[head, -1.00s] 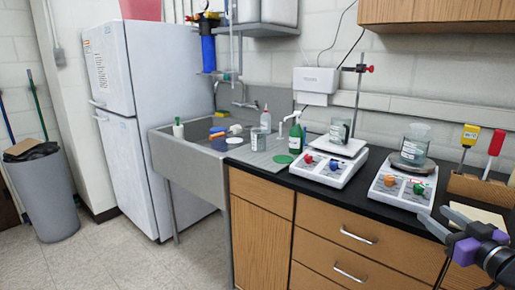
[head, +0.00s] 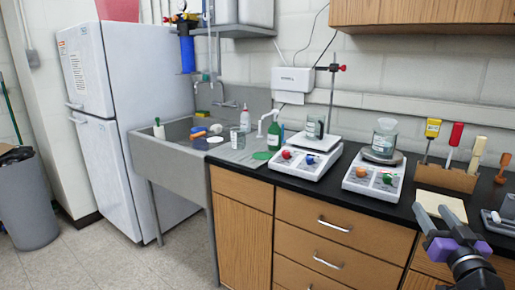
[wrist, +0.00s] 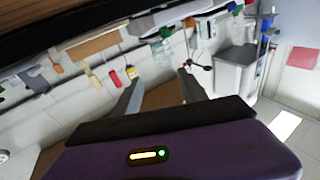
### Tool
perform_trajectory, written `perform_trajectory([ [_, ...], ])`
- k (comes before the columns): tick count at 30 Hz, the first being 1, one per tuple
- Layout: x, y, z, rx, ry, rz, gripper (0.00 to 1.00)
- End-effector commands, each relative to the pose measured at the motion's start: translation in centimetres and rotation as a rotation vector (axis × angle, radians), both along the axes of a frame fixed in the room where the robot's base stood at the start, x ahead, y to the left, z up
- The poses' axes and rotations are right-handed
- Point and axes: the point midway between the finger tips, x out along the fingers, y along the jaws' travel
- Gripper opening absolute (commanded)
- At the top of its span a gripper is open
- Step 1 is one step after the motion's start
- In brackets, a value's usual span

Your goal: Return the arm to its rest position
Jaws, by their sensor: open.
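My gripper (head: 438,222) is at the lower right of the head view, in front of the wooden drawers and near the counter's front edge. Its two grey fingers are apart and nothing is between them. In the wrist view my gripper (wrist: 157,88) shows its two fingers spread, with the purple body below. The wrist picture is tilted, with the counter edge along the top left.
A wooden tool rack (head: 446,177) stands at the right. A grey sink (head: 180,160), a white fridge (head: 130,110) and a grey bin (head: 30,205) are at left. The floor in front is clear.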

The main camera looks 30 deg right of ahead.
Motion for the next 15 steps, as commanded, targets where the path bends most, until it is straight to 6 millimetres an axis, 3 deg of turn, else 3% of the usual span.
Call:
perform_trajectory([
  [5, 0.0, 5.0, -3.1, 0.03, -0.026, -0.012, 0.5],
  [15, -1.9, 19.2, -8.1, 0.052, -0.018, 0.09, 0.5],
])
